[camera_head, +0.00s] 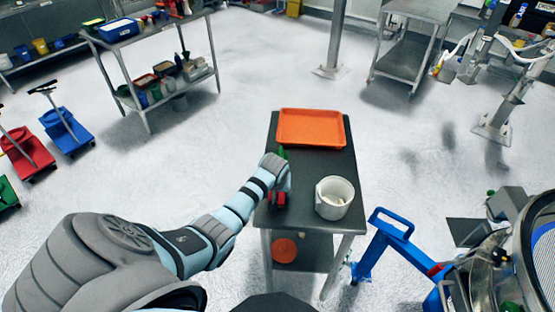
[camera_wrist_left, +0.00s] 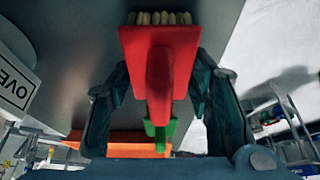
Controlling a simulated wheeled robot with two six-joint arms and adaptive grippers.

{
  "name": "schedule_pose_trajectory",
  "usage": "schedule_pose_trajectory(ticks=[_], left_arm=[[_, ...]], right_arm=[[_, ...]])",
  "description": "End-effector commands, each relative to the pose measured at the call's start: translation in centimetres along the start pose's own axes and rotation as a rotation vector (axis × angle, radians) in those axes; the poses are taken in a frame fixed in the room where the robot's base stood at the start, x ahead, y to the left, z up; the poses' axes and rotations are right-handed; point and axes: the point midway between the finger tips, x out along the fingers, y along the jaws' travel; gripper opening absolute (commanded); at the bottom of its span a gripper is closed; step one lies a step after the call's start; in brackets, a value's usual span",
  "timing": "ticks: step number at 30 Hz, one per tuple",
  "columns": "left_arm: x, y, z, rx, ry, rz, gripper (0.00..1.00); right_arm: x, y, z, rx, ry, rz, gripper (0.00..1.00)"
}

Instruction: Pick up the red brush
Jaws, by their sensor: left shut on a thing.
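The red brush (camera_wrist_left: 158,50) fills the middle of the left wrist view, with its red head and handle and a row of pale bristles at the top edge. In the head view the red brush (camera_head: 277,200) shows at the left side of the small dark table (camera_head: 306,175). My left gripper (camera_wrist_left: 160,100) has a finger on each side of the brush and is shut on it. In the head view my left gripper (camera_head: 278,178) partly hides the brush. A green piece (camera_wrist_left: 160,132) shows beyond the red handle. I cannot tell whether the brush touches the table. My right gripper is not in view.
An orange tray (camera_head: 311,128) lies at the table's far end. A white bucket (camera_head: 335,198) stands to the right of my left gripper. A round orange thing (camera_head: 284,250) is on the lower shelf. A blue frame (camera_head: 384,240) and sifter machine stand at the right.

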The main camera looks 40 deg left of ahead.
Motion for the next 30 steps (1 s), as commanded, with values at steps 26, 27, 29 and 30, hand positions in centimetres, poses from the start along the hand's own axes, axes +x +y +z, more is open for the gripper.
schedule_pose_trajectory(ticks=[26, 27, 29, 30], left_arm=[[-18.1, 0.0, -7.5, 0.0, 0.001, 0.0, 0.16], [-18.1, 0.0, -7.5, 0.0, 0.001, 0.0, 0.16], [-18.1, 0.0, -7.5, 0.0, 0.001, 0.0, 0.16], [-18.1, 0.0, -7.5, 0.0, 0.001, 0.0, 0.41]], right_arm=[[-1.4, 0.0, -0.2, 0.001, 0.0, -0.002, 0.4], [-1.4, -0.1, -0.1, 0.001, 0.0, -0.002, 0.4], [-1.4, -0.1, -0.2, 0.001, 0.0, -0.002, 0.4], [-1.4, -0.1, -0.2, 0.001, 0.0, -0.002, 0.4]])
